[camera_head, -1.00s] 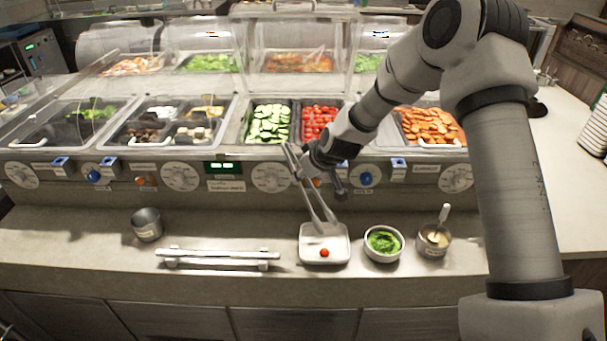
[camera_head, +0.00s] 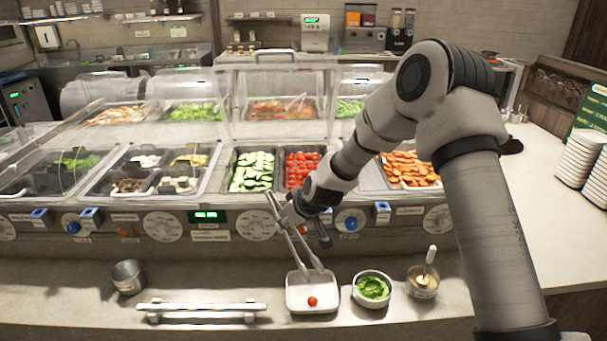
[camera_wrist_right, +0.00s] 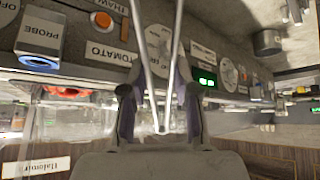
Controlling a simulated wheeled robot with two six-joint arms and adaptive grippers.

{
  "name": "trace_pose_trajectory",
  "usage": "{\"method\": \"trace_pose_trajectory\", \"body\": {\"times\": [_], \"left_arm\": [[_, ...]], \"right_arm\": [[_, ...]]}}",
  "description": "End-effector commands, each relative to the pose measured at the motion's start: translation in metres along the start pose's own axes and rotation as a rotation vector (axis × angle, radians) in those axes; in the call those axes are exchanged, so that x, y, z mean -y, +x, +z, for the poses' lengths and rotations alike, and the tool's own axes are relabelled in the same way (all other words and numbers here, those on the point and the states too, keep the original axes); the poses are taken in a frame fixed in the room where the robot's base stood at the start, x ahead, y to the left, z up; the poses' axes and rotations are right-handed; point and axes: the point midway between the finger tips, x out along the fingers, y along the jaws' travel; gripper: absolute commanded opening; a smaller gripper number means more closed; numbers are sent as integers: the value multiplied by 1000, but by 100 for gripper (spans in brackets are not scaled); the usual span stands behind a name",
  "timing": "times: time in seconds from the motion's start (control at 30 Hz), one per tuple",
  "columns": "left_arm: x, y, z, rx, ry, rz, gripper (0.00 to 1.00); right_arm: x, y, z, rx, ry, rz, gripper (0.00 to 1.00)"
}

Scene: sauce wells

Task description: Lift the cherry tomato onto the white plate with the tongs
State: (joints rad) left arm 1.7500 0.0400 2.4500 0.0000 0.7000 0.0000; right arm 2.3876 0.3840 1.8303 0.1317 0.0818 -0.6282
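The red cherry tomato (camera_head: 312,301) lies on the square white plate (camera_head: 294,299), near its front edge, on the counter. My right gripper (camera_head: 291,216) is shut on the metal tongs (camera_head: 298,245) near their upper part, above the counter in front of the salad bar. The tongs point down, their two arms spread, with the tips over the rear of the plate, apart from the tomato. I cannot tell whether the tips touch the plate. In the right wrist view the tongs (camera_wrist_right: 152,60) run between the gripper's two fingers (camera_wrist_right: 158,105). My left gripper is not in view.
A bowl of greens (camera_head: 372,288) and a metal cup with a spoon (camera_head: 422,283) stand right of the plate. A metal rack (camera_head: 200,309) and an empty metal cup (camera_head: 127,277) are left. The salad bar with knobs (camera_head: 255,224) rises behind.

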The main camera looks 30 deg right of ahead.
Motion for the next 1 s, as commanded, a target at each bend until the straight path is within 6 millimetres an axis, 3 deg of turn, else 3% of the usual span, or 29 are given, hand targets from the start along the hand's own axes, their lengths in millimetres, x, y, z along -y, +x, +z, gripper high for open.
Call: {"method": "trace_pose_trajectory", "body": {"times": [0.33, 0.57, 0.87, 1.0], "left_arm": [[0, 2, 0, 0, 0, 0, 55], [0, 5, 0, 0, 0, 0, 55], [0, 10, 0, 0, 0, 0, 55], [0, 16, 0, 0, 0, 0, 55]], "right_arm": [[2, 1, 0, -1, -5, -2, 26], [15, 4, -3, -1, -35, -22, 26], [44, 8, 4, -2, -94, -67, 26], [78, 13, 19, 0, -152, -112, 26]]}}
